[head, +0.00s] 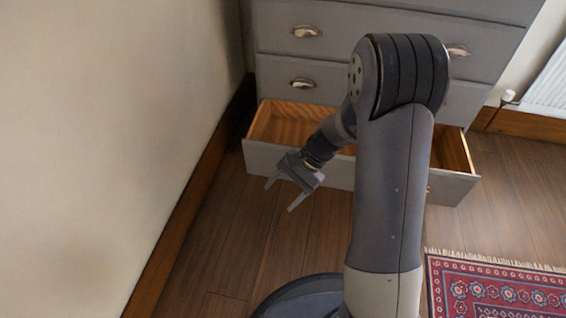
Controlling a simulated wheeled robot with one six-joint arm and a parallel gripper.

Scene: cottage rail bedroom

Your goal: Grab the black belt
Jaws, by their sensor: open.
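No black belt shows in the head view. My gripper (281,195) is open and empty, with its two fingers apart. It hangs in front of the open bottom drawer (262,158) of a grey dresser, over the wooden floor. The drawer's wooden inside shows at its left and right ends and looks empty there. My arm hides the middle of the drawer.
The grey dresser (275,40) has closed drawers with metal cup handles above the open one. A plain wall with a wooden skirting board (190,205) runs along the left. A patterned red rug (490,292) lies at the lower right. A white radiator (548,85) stands at the right.

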